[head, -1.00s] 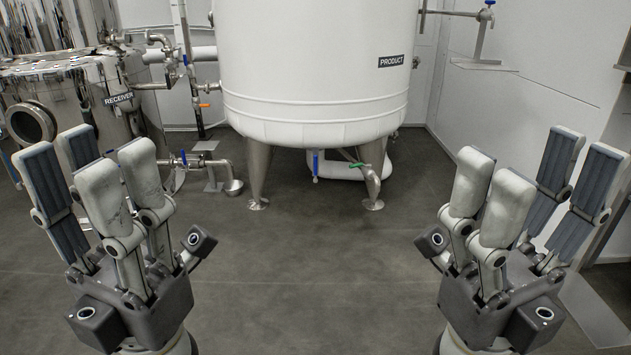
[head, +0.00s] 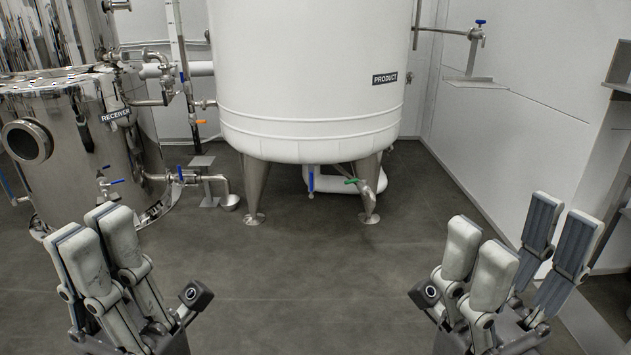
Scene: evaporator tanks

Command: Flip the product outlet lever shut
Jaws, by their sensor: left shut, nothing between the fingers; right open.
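The white tank labelled PRODUCT (head: 310,80) stands ahead on metal legs. Under it, a blue lever (head: 311,182) hangs straight down at a small valve. A green lever (head: 352,181) lies nearly level, close to the bent outlet pipe (head: 367,201) by the right leg. I cannot tell from the picture which of the two is the product outlet lever. My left gripper (head: 90,232) is shut and empty at the lower left, well short of the tank. My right gripper (head: 518,245) is open and empty at the lower right, also away from the levers.
The shiny tank labelled RECEIVER (head: 80,130) stands at the left, with blue-handled valves on piping between the tanks. A pipe with a blue-handled valve (head: 478,30) juts out at the upper right by the white wall (head: 520,120). The grey floor (head: 310,270) ahead is clear.

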